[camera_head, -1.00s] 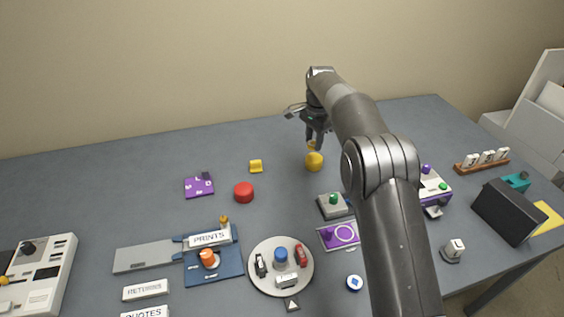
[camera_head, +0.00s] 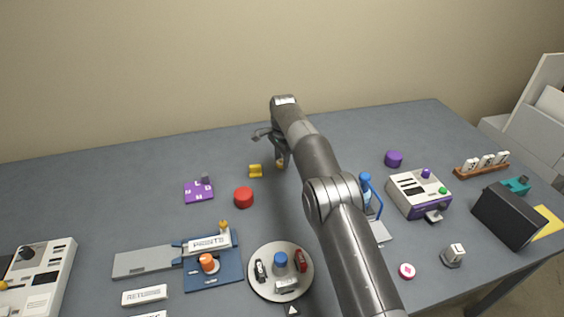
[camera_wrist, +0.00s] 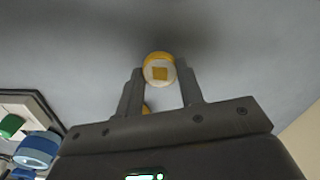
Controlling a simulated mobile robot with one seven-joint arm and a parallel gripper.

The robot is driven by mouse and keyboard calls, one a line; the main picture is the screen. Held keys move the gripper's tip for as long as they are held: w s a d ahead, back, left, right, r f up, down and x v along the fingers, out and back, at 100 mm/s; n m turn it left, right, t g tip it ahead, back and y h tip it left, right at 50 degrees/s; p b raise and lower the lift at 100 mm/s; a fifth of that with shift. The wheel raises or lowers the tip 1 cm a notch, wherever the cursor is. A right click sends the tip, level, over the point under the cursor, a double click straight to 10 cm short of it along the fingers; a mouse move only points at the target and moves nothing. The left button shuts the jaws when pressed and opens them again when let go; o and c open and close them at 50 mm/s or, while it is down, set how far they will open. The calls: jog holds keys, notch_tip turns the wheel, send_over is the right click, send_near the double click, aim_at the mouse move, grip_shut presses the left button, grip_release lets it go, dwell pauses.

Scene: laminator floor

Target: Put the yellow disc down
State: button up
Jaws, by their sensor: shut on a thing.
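The yellow disc (camera_wrist: 159,69) shows in the wrist view between my fingertips, its pale face with a yellow square towards the camera. My gripper (camera_head: 281,163) is shut on it. In the head view my gripper points down over the back of the grey table (camera_head: 120,185), just right of a small yellow block (camera_head: 255,171). A bit of the yellow disc (camera_head: 280,163) shows at the fingertips there. I cannot tell whether the disc touches the table. Another yellow thing (camera_wrist: 146,108) is partly hidden behind my gripper in the wrist view.
A red disc (camera_head: 244,198) and a purple plate (camera_head: 199,191) lie to the left. A round turntable (camera_head: 257,287) with several items is in front. A purple disc (camera_head: 394,159) and a white-and-purple device (camera_head: 418,194) stand right. Table behind the yellow block is clear.

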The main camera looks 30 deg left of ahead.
jog(key=shift+f, duration=0.7)
jog(key=shift+f, duration=0.1)
jog(key=o, duration=1)
jog(key=shift+f, duration=0.1)
jog(key=shift+c, duration=0.2)
notch_tip(320, 180, up, 8)
jog(key=shift+d+f, duration=0.1)
